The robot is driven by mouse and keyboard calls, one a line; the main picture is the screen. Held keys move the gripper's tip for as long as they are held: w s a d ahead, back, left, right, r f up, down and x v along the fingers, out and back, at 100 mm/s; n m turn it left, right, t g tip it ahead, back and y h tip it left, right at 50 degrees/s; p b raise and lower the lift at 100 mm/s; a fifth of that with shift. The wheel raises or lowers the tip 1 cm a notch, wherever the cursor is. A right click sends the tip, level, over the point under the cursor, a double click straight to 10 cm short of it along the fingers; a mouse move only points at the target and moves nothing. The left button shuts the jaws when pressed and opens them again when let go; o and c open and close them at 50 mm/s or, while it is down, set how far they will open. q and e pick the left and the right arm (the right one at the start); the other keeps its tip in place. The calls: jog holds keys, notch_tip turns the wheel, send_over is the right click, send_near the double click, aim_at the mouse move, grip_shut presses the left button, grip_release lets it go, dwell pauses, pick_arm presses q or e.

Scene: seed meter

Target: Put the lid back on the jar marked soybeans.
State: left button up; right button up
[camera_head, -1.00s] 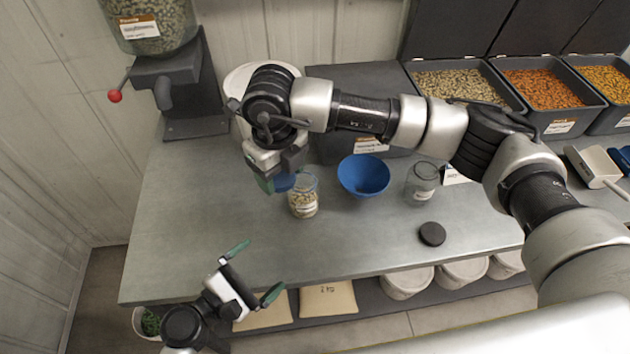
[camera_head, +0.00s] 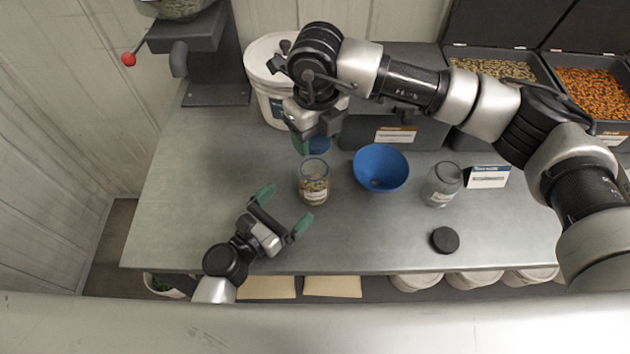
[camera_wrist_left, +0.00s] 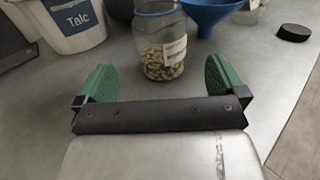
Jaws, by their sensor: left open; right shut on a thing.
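A clear glass jar (camera_head: 314,184) with beans stands open on the grey table; its label is too small to read. My left gripper (camera_head: 284,210) is open and empty, low at the front left of this jar, fingers pointing at it. The jar shows in the left wrist view (camera_wrist_left: 162,45) beyond and between the green fingers, apart from both. My right gripper (camera_head: 317,138) is shut on a blue thing (camera_head: 318,145), just behind the jar's rim; its shape is mostly hidden. A black round lid (camera_head: 445,240) lies on the table near the front edge. A second, nearly empty jar (camera_head: 441,184) stands behind it.
A blue funnel-like bowl (camera_head: 381,168) stands between the jars. A white tub (camera_head: 271,108), marked Talc in the left wrist view (camera_wrist_left: 75,25), and a dark bin (camera_head: 395,130) stand behind. A label card (camera_head: 488,177) is right.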

pick_arm(q)
jog(key=x, duration=0.9)
jog(key=shift+w+d, duration=0.1)
pick_arm(e)
jog(key=shift+a, duration=0.1)
pick_arm(q)
jog(key=c, duration=1.3)
jog(key=shift+o, duration=0.2)
pick_arm(e)
send_over(315, 161)
jog(key=s, duration=0.3)
jog(key=shift+w+f, duration=0.2)
jog(key=shift+f, duration=2.3)
jog(key=shift+f, duration=0.85)
jog(key=shift+f, duration=0.55)
